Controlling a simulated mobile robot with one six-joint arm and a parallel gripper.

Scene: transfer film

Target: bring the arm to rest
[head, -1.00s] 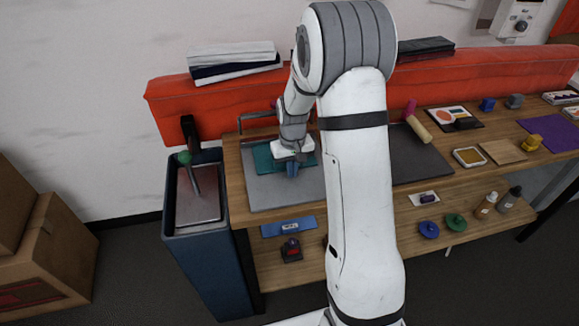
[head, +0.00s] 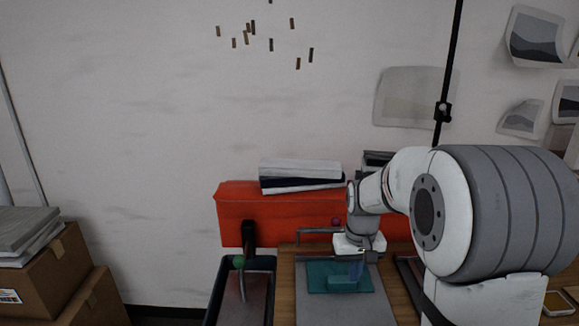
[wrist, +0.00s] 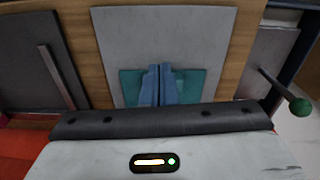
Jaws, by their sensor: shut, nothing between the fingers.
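My gripper (head: 356,270) hangs pointing down over the teal film (head: 315,278), which lies on a grey board (head: 350,312) on the wooden bench. In the wrist view its blue fingers (wrist: 158,86) are together with nothing between them, and the teal film (wrist: 192,84) shows behind them on both sides. A small teal shape (head: 342,286) shows on the film near the fingertips; I cannot tell whether it is a separate piece. My white and grey arm covers the right of the head view.
A dark bin (head: 212,310) with a green-knobbed lever (head: 239,262) stands left of the bench. A red padded block (head: 232,215) runs along the wall behind, with a stack of sheets (head: 300,170) on top. Boxes (head: 60,280) stand at the far left. A dark pole (head: 448,70) rises behind my arm.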

